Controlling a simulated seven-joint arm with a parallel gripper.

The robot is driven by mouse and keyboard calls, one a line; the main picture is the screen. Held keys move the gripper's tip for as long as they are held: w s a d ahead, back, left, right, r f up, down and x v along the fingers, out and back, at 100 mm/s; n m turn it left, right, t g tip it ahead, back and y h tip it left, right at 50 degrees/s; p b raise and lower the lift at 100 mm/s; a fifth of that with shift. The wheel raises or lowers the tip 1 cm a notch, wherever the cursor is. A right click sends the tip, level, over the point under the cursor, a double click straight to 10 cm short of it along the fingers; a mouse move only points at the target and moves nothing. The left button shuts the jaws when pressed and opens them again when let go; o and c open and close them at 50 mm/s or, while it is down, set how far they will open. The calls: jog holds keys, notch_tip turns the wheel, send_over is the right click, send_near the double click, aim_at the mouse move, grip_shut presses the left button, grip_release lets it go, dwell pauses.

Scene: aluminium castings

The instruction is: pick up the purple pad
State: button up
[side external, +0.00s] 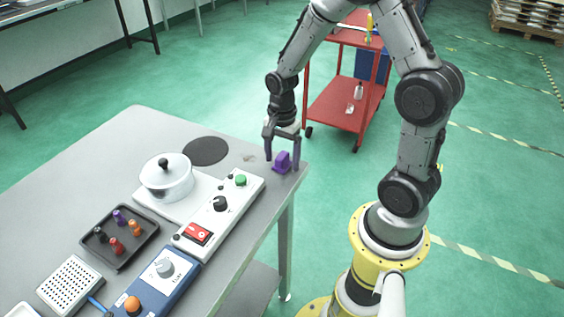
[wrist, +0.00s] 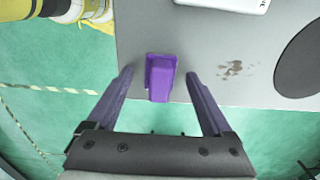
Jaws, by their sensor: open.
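The purple pad (side external: 283,162) is a small block on the grey table near its far right corner. In the wrist view the purple pad (wrist: 161,77) lies between the two fingers, near the table edge. My gripper (side external: 281,160) is open and points down at the pad. In the wrist view my gripper (wrist: 160,78) has one finger to each side of the pad, with a visible gap on both sides. I cannot tell how far the fingertips are above the table.
A white control box (side external: 220,212) with a green button, a black knob and a red switch lies left of the pad. A pot (side external: 167,178), a black disc (side external: 206,151) and a dark tray (side external: 119,262) with coloured pegs are further left. The table edge (side external: 291,189) is close by.

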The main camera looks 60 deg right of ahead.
aim_at(282, 155)
grip_shut()
dwell(0.4)
jog(key=shift+r, duration=0.1)
jog(key=shift+r, duration=0.4)
notch_tip(282, 155, up, 2)
jog(key=shift+r, duration=0.15)
jog(key=s+a+r, duration=0.4)
jog(key=s+r, duration=0.5)
jog(key=s, duration=0.4)
jog(key=shift+s+r, duration=0.2)
jog(key=shift+r, duration=0.2)
